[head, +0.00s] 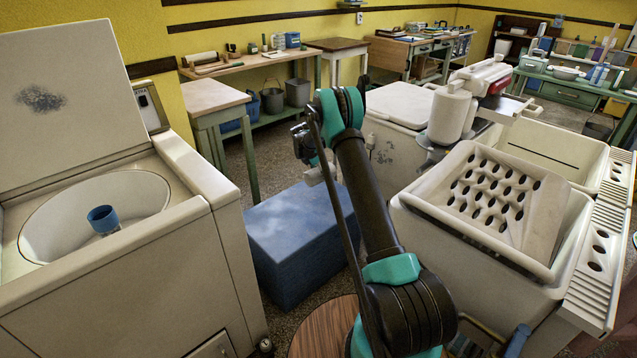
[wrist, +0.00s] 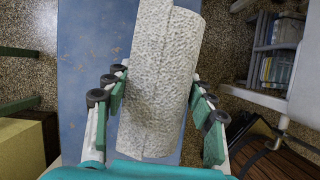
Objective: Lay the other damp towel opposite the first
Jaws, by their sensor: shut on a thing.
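A pale, coarse-textured rolled towel (wrist: 160,75) lies lengthwise between the fingers of my gripper (wrist: 160,97) in the wrist view. The gripper is shut on it, above the blue block (wrist: 85,55). In the head view my arm hides most of the gripper and the towel. The open washer (head: 225,265) stands at the left with its lid up. Its round tub (head: 150,190) has a blue-capped centre post (head: 103,218). A pale bluish patch shows at the tub's left side; I cannot tell whether it is a towel.
The blue block (head: 300,240) stands on the floor between the washer and the wringer washer (head: 395,105). A twin sink (head: 475,255) with a perforated white tray (head: 495,205) stands at the right. A small wooden-topped table (head: 215,98) and benches line the back. A round wooden top (head: 325,325) is in front.

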